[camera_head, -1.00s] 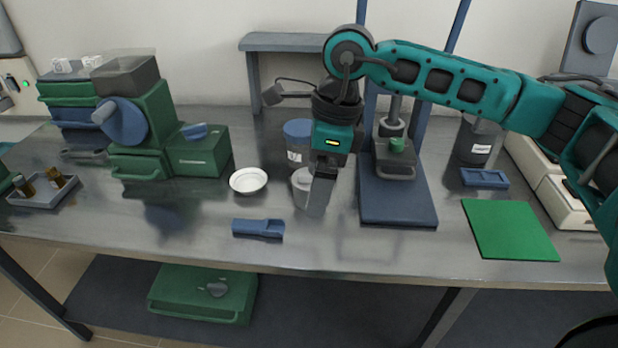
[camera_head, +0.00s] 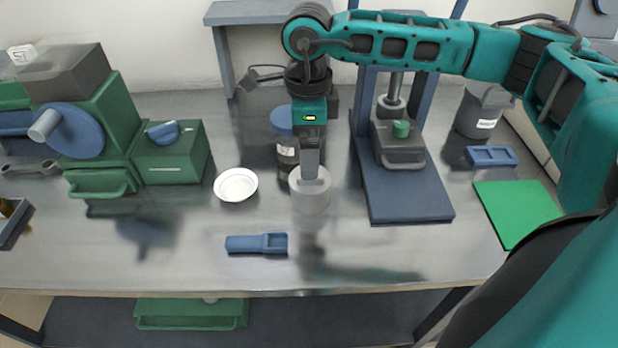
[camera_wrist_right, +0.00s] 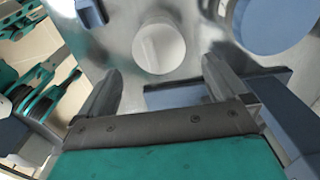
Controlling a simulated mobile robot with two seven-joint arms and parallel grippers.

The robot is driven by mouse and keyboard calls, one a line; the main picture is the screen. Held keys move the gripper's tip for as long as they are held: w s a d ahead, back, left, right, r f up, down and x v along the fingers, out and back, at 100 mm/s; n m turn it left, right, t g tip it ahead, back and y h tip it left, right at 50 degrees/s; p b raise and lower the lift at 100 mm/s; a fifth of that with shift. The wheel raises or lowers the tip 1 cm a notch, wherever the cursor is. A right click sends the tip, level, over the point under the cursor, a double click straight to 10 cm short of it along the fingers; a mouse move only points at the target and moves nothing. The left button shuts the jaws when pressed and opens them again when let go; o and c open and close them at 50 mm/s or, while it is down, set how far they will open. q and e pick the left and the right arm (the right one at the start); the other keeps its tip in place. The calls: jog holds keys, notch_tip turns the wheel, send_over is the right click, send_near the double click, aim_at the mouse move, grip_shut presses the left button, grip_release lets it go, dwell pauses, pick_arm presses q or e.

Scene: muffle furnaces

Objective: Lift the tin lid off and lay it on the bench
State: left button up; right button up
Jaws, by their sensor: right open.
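A pale grey round tin (camera_head: 311,200) stands upright on the bench (camera_head: 190,265), in front of a blue-lidded jar (camera_head: 284,150). Its flat round top, taken to be the lid, shows in the right wrist view (camera_wrist_right: 160,48), beyond and roughly between the fingers. My right gripper (camera_head: 311,172) points down over the tin in the head view and hides part of its top. Its two fingers stand apart with nothing between them in the right wrist view (camera_wrist_right: 161,66). I cannot tell the exact height of the fingertips over the lid. My left gripper is not in view.
A press with a blue base (camera_head: 410,200) stands close on the right. A green mat (camera_head: 516,212) lies farther right. Bare bench lies in front of the tin.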

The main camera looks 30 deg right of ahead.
aim_at(318, 187)
jog(key=f, duration=0.6)
jog(key=shift+s+d+f, duration=0.1)
jog(key=shift+s+f, duration=0.1)
jog(key=shift+f, duration=0.15)
jog(key=c, duration=0.8)
jog(key=shift+r, duration=0.1)
